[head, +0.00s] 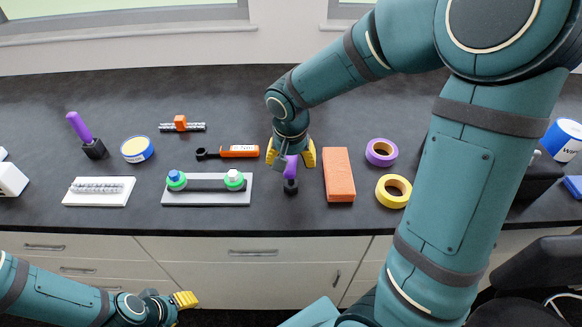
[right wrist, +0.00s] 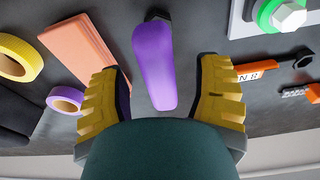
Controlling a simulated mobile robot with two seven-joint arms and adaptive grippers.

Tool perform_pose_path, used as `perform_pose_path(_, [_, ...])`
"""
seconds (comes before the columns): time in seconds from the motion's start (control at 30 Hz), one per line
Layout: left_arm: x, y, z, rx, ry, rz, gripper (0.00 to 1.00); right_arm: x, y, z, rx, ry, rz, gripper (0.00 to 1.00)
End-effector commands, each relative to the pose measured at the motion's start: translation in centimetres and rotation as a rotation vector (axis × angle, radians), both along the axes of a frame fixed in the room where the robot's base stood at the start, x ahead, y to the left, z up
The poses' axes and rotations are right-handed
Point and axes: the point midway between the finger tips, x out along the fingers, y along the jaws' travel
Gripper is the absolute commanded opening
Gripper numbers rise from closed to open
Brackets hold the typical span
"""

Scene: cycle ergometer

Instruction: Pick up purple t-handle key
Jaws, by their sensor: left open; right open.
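A purple-handled tool (head: 291,168) with a black end, which I take as the t-handle key, is at the front middle of the dark counter. It is partly hidden by my right gripper (head: 291,157). In the right wrist view the purple handle (right wrist: 155,65) lies between the open yellow fingers of that gripper (right wrist: 162,92), with gaps on both sides. A second purple handle (head: 79,127) leans up from a black block at the far left. My left gripper (head: 185,299) is open and empty, low in front of the drawers.
An orange block (head: 339,175) lies close to the right of my right gripper. Purple tape (head: 381,152) and yellow tape (head: 393,191) lie beyond it. A grey plate (head: 207,197) with green-ringed bolts and an orange-handled tool (head: 239,151) are to the left.

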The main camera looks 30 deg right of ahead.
Motion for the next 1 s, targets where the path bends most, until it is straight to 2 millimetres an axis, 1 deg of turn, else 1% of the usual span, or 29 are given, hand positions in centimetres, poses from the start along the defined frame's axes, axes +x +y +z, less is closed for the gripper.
perform_pose_path(0.43, [0.02, 0.00, -0.66, 0.000, 0.000, 0.000, 0.47, 0.02, 0.01, -0.43, 0.000, -0.001, 0.000, 0.64])
perform_pose_path(0.73, [0.02, 0.00, -0.67, 0.000, 0.000, 0.000, 0.47, 0.02, 0.00, -0.42, 0.001, -0.001, 0.000, 0.64])
perform_pose_path(0.77, [0.02, 0.00, -0.67, 0.000, 0.000, 0.000, 0.47, 0.01, 0.01, -0.42, 0.001, -0.001, 0.000, 0.66])
perform_pose_path(0.8, [0.02, 0.00, -0.67, 0.000, 0.000, 0.000, 0.47, 0.01, 0.01, -0.42, 0.000, 0.000, 0.000, 0.52])
perform_pose_path(0.87, [0.02, 0.00, -0.67, 0.000, 0.000, 0.000, 0.47, 0.01, 0.01, -0.42, 0.000, 0.000, 0.000, 0.31])
perform_pose_path(0.9, [0.02, 0.01, -0.68, 0.000, 0.000, 0.000, 0.47, 0.01, 0.01, -0.42, 0.000, 0.000, 0.000, 0.17])
perform_pose_path(0.93, [0.02, 0.01, -0.68, 0.000, 0.000, 0.000, 0.47, 0.01, 0.01, -0.42, 0.000, 0.000, 0.000, 0.06])
perform_pose_path(0.97, [0.02, 0.01, -0.68, 0.000, 0.000, 0.000, 0.47, 0.01, 0.01, -0.43, 0.000, 0.000, 0.000, 0.00])
perform_pose_path(1.0, [0.02, 0.01, -0.68, 0.000, 0.000, 0.000, 0.47, 0.01, 0.01, -0.43, 0.000, 0.000, 0.000, 0.00])
